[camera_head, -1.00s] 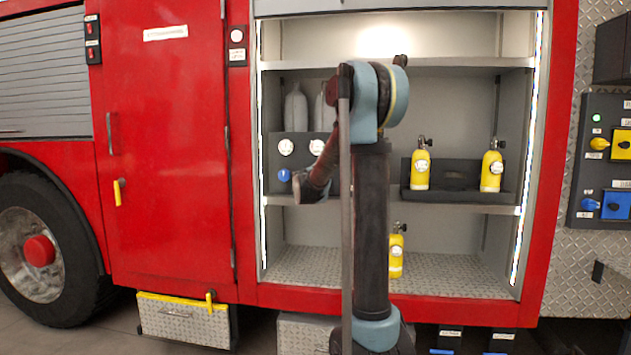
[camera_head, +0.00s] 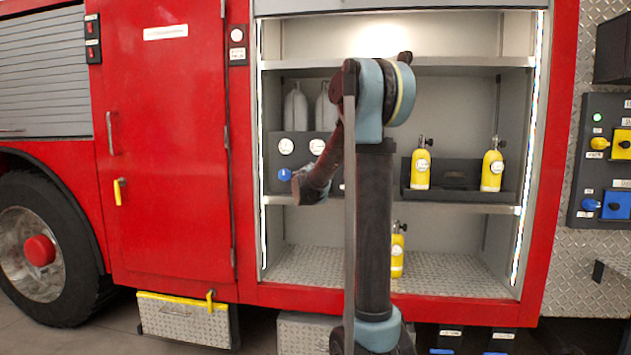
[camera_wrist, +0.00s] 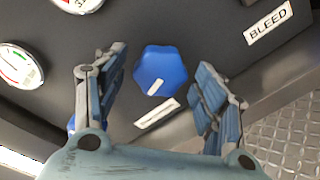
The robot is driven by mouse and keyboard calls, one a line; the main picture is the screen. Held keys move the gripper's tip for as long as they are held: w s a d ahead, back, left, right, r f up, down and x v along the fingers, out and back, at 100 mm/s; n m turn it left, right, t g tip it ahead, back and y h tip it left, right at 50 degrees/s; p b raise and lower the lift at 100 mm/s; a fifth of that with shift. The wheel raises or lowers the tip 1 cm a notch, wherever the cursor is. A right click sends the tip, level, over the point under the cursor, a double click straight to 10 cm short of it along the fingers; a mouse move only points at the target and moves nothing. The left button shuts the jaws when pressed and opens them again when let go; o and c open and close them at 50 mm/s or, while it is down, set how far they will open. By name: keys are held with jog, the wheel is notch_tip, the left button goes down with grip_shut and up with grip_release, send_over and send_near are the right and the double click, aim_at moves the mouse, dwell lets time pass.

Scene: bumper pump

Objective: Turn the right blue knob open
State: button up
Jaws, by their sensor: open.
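In the wrist view a blue lobed knob (camera_wrist: 161,68) with a white pointer mark sits on a dark panel. My open gripper (camera_wrist: 161,60) has one finger on each side of it, with visible gaps; depth to the knob is hard to tell. A bit of blue shows behind the left finger, perhaps another knob (camera_wrist: 72,123). In the head view the left blue knob (camera_head: 284,174) shows on the dark gauge panel (camera_head: 302,134) on the shelf. My arm covers the place to its right, and the fingers are not clear there.
Two round gauges (camera_head: 286,146) (camera_head: 317,146) sit above the knobs, with grey cylinders (camera_head: 296,107) behind. A BLEED label (camera_wrist: 268,22) is on the panel. Yellow bottles (camera_head: 420,168) stand to the right. The shelf edge (camera_head: 450,208) runs below, and the compartment's left wall is close.

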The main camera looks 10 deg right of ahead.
jog(key=v, duration=1)
